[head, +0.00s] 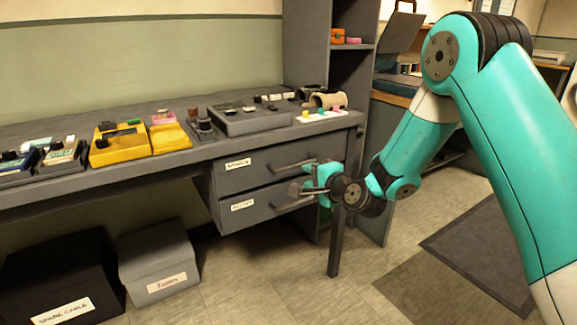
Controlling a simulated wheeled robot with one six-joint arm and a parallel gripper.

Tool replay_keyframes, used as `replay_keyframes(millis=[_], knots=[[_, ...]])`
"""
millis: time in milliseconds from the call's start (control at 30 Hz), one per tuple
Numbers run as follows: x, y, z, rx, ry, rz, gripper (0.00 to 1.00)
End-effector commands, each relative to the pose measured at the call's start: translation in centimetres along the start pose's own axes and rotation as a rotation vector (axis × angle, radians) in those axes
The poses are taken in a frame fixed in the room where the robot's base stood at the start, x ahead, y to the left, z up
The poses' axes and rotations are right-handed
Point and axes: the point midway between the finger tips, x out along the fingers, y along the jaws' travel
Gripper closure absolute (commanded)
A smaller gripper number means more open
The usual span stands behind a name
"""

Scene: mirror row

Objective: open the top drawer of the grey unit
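The grey drawer unit (229,183) hangs under the right part of the long grey desk and has two drawers, one above the other. The top drawer (258,160) has a white label at its left and a dark bar handle (290,166) at its right. It looks shut. The bottom drawer (258,206) also has a label and a bar handle, and it looks shut too. My gripper (308,181) is in front of the right end of the drawers, close to both handles. Its fingertips are small and overlap the drawer fronts, so I cannot tell whether they touch a handle.
On the desk (80,185) stand a yellow tray (120,144), a grey tray (250,121) and several small items. A black box (62,265) and a grey lidded box (158,261) are on the floor at left. A desk leg (335,245) stands below my gripper.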

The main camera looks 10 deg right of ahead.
Motion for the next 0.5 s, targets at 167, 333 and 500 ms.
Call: replay_keyframes(millis=[167,333,500], knots=[[4.3,0.1,0.1,-0.004,-0.004,0.000,0.63],[7.9,0.2,0.1,-0.003,-0.003,0.000,0.63],[10.3,0.2,0.1,-0.003,-0.002,0.001,0.63]])
